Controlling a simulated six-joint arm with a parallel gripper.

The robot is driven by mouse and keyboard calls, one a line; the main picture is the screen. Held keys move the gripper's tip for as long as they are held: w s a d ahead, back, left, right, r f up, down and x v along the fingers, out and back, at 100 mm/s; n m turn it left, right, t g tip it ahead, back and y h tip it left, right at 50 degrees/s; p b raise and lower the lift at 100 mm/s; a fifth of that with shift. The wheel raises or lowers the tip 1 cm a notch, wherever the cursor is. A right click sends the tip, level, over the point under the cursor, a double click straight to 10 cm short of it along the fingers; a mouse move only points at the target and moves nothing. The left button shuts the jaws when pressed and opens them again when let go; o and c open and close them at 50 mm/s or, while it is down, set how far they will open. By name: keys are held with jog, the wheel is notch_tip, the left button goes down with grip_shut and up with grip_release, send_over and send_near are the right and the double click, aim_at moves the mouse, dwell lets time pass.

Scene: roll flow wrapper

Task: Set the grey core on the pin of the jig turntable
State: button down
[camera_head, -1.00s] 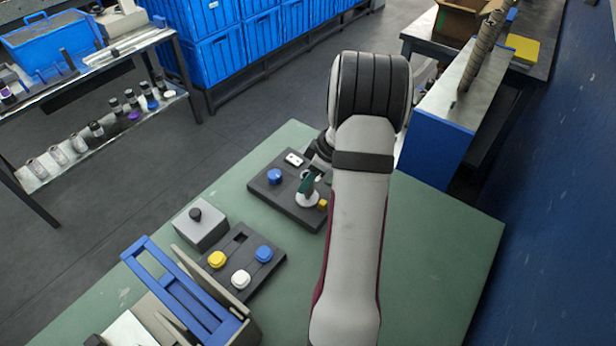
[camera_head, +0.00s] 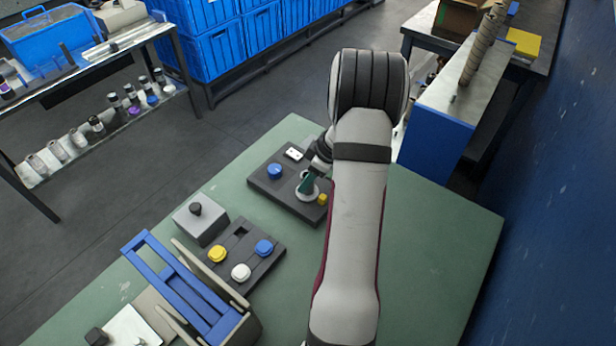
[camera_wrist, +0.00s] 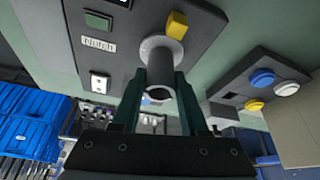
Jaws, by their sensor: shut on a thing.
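The dark jig board (camera_head: 258,185) lies on the green table and carries a pale round turntable (camera_head: 309,193), which also shows in the wrist view (camera_wrist: 155,44). My gripper (camera_head: 306,184) is directly over the turntable. In the wrist view my gripper (camera_wrist: 160,85) has its two green fingers shut on the sides of the grey core (camera_wrist: 158,70), a short hollow tube. The core's open end faces the camera, and its far end overlaps the turntable disc. The pin is hidden, so I cannot tell whether the core is around it or touching the disc.
A yellow block (camera_head: 322,199), a blue knob (camera_head: 274,172) and a white switch plate (camera_head: 293,154) sit on the same board. Nearby are a second board with coloured buttons (camera_head: 240,272), a grey box (camera_head: 200,222) and a blue frame (camera_head: 180,290). The table's right side is clear.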

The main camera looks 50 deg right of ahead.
jog(key=shift+f, duration=0.1)
jog(key=shift+c, duration=1.7)
grip_release()
jog(key=shift+o, duration=0.3)
jog(key=shift+o, duration=1.4)
jog(key=shift+r, duration=4.05)
